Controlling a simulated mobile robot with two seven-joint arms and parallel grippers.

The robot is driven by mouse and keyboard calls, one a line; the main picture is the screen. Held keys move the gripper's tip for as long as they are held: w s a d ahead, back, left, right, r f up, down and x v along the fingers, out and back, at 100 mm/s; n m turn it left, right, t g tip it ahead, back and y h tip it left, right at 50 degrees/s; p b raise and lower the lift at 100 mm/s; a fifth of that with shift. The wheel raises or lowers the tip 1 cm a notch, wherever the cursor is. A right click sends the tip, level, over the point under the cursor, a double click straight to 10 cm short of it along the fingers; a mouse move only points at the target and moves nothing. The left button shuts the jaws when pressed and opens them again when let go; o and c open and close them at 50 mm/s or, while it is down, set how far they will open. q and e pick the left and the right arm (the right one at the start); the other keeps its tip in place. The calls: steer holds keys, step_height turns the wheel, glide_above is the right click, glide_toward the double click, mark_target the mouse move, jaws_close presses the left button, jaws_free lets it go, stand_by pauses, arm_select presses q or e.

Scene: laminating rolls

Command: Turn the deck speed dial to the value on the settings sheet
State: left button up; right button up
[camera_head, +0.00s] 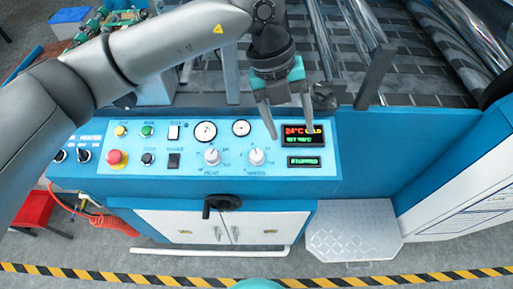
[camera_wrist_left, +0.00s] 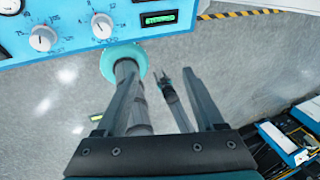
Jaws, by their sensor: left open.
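The deck speed dial (camera_head: 256,156) is a pale round knob on the blue control panel, right of a similar heat dial (camera_head: 212,156). In the left wrist view the speed dial (camera_wrist_left: 102,26) is at the upper left, clear of the fingers. Its pointer is too small to read surely. My left gripper (camera_head: 291,134) is open and empty, over the panel's display area, right of the speed dial. Its fingers (camera_wrist_left: 161,72) also show apart in the left wrist view. My right gripper (camera_wrist_left: 162,78) seems to show small behind them. I cannot make out a settings sheet.
A red-lit display (camera_head: 302,134) and a green-lit one (camera_head: 304,161) sit right of the dials. A red stop button (camera_head: 117,158), switches and two gauges share the panel. Rollers stand behind the panel.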

mark_target(257, 153)
arm_select(q)
steer(key=w+a+n+t+y, duration=0.1)
steer(key=w+a+y, duration=0.25)
steer(key=a, duration=0.25)
step_height(257, 153, down, 14)
steer(key=shift+w+f+p, duration=0.1)
steer(key=shift+f+p, duration=0.15)
steer(key=shift+p, duration=0.05)
jaws_close()
stand_by(0.4)
